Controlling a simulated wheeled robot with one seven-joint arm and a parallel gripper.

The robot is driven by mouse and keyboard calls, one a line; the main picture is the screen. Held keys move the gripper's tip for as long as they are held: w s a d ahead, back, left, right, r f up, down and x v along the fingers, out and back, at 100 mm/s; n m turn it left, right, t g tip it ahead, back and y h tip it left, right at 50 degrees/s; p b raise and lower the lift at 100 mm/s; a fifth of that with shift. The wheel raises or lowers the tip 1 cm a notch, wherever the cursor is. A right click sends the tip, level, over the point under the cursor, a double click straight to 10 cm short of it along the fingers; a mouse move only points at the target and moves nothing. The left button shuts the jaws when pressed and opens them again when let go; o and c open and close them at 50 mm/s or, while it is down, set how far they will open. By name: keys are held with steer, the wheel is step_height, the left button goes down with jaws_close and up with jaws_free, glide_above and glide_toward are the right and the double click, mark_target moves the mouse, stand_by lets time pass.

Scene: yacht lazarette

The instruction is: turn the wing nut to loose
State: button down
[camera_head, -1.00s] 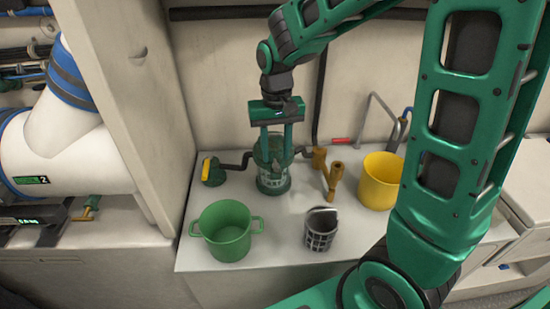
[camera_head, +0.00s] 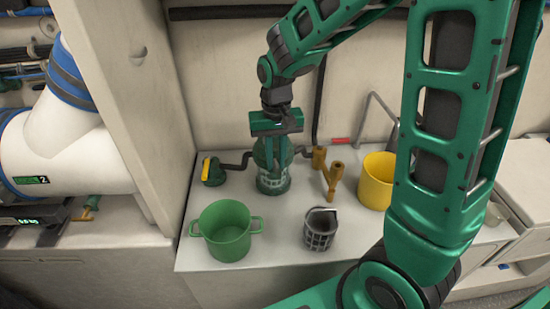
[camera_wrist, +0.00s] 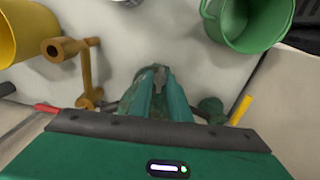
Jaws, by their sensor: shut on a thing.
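The green strainer housing (camera_head: 272,182) stands on the white counter near the back wall, with dark pipes on both sides. My gripper (camera_head: 275,163) points down over its top. In the wrist view my gripper (camera_wrist: 160,78) has its two fingers close together around a small grey piece, which looks like the wing nut (camera_wrist: 159,80). The gripper is shut on it. The fingers hide most of the wing nut, and it cannot be made out in the head view. How far it is turned cannot be told.
A green pot (camera_head: 228,240), a grey basket (camera_head: 320,235) and a yellow bucket (camera_head: 376,185) stand on the counter. A brass-coloured pipe fitting (camera_head: 331,180) is right of the housing. A yellow-handled valve (camera_head: 212,172) is on the left.

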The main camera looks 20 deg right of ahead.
mark_target(276, 162)
steer(key=shift+m, duration=1.6)
steer(key=c, duration=1.7)
jaws_free()
steer(key=shift+o, duration=0.2)
step_height(276, 162, up, 11)
steer(key=shift+f, duration=0.1)
steer(key=s+d+f, duration=0.1)
steer(key=s+d, duration=0.7)
steer(key=s, duration=0.4)
steer(key=s+d+f, duration=0.2)
steer(key=s+d, duration=0.7)
steer(key=s, duration=0.3)
steer(key=shift+d+m, duration=0.2)
steer(key=shift+m, duration=0.2)
